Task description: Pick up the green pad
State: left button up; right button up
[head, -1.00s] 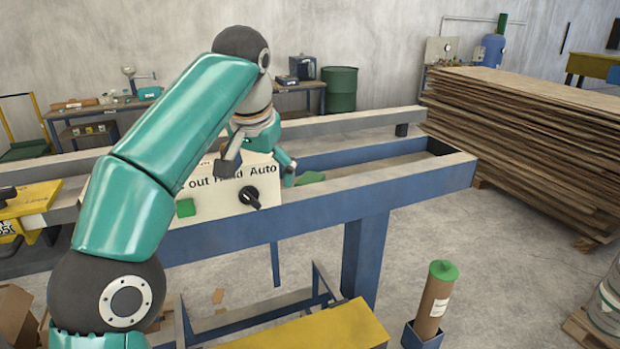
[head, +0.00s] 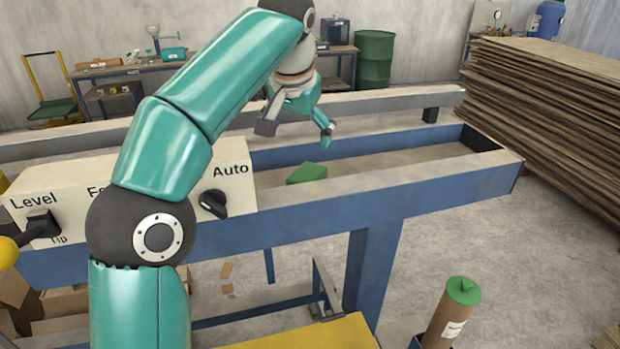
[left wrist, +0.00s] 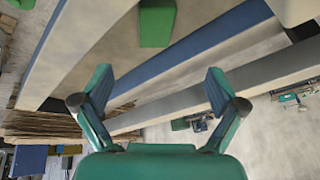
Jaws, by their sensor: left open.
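The green pad (head: 307,172) lies in the long trough of the blue and beige bench frame (head: 390,205), just right of the control box. It also shows at the top of the left wrist view (left wrist: 157,22). My left gripper (head: 297,132) is open and empty, above and slightly behind the pad in the head view, and apart from it. Its two spread fingers show in the left wrist view (left wrist: 158,85), with the pad beyond their tips. My right gripper is in neither view.
The beige control box (head: 235,192) with black knobs stands left of the pad, partly hidden by my left arm. The trough right of the pad is clear. A brown cylinder with a green top (head: 450,315) stands low in front. Stacked brown sheets (head: 560,95) are at the right.

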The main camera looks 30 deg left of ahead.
pick_arm(q)
jog(key=b, duration=0.1)
send_over(307, 173)
jog(key=s, duration=0.2)
jog(key=f, duration=0.7)
jog(key=shift+s+d+f, duration=0.1)
jog(key=shift+d+f, duration=0.15)
jog(key=shift+d+x, duration=0.15)
jog(key=shift+x, duration=1.3)
jog(key=shift+d+x, duration=0.2)
jog(key=shift+x, duration=1.25)
jog(key=shift+c, duration=0.2)
jog(key=c, duration=1.2)
jog(key=shift+r, duration=0.1)
jog(key=shift+c, duration=0.2)
